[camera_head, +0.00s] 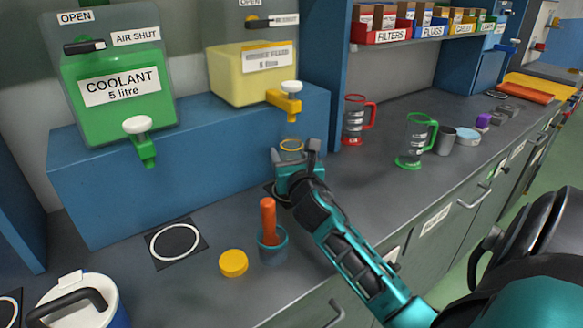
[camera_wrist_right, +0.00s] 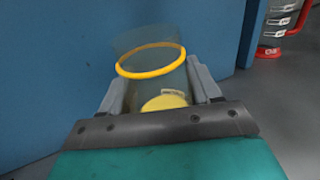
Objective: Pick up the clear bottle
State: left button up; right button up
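The clear bottle (camera_head: 291,146) has a yellow ring near its top. It is below the yellow tap of the pale yellow fluid tank and is partly hidden behind my right gripper (camera_head: 296,160). In the right wrist view the clear bottle (camera_wrist_right: 150,62) is between the two fingers of my right gripper (camera_wrist_right: 158,88), with some yellow in its lower part. The fingers are close along its sides; I cannot tell whether they press on it. My left gripper is not in view.
The yellow tap (camera_head: 285,101) hangs just above the bottle. A blue ledge (camera_head: 150,180) is behind it. A cup with an orange handle (camera_head: 272,246) and a yellow lid (camera_head: 233,263) are in front. Red (camera_head: 354,122) and green (camera_head: 413,143) jugs stand to the right.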

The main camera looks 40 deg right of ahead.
jog(key=c, duration=0.5)
jog(key=shift+r, duration=0.1)
